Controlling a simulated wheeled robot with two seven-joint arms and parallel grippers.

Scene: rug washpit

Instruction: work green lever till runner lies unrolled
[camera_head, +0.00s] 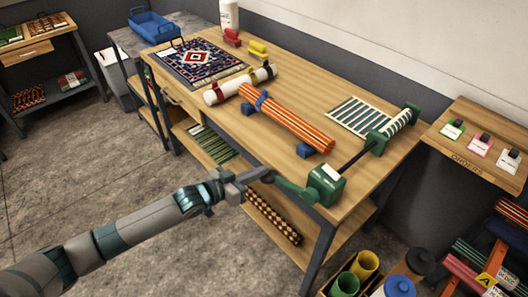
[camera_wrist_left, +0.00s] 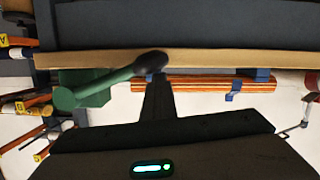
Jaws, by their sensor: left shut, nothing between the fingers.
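The green lever (camera_head: 295,190) sticks out from the green crank box (camera_head: 325,186) at the table's front right corner. In the left wrist view the lever (camera_wrist_left: 100,86) ends in a dark knob (camera_wrist_left: 151,63). My left gripper (camera_head: 258,176) is shut and empty, with its tip at the knob end of the lever; I cannot tell whether they touch. Its closed fingers (camera_wrist_left: 158,97) show just below the knob in the wrist view. The green-and-white striped runner (camera_head: 358,116) lies partly flat on the table, its right end still wound on the roller (camera_head: 398,123). My right gripper is not in view.
An orange striped roll (camera_head: 290,122) rests on blue supports left of the crank. A white roll (camera_head: 240,85) and a patterned rug (camera_head: 195,62) lie farther back on the wooden table (camera_head: 300,82). An order board (camera_head: 465,162) stands at right. Yellow and green cups sit low in front.

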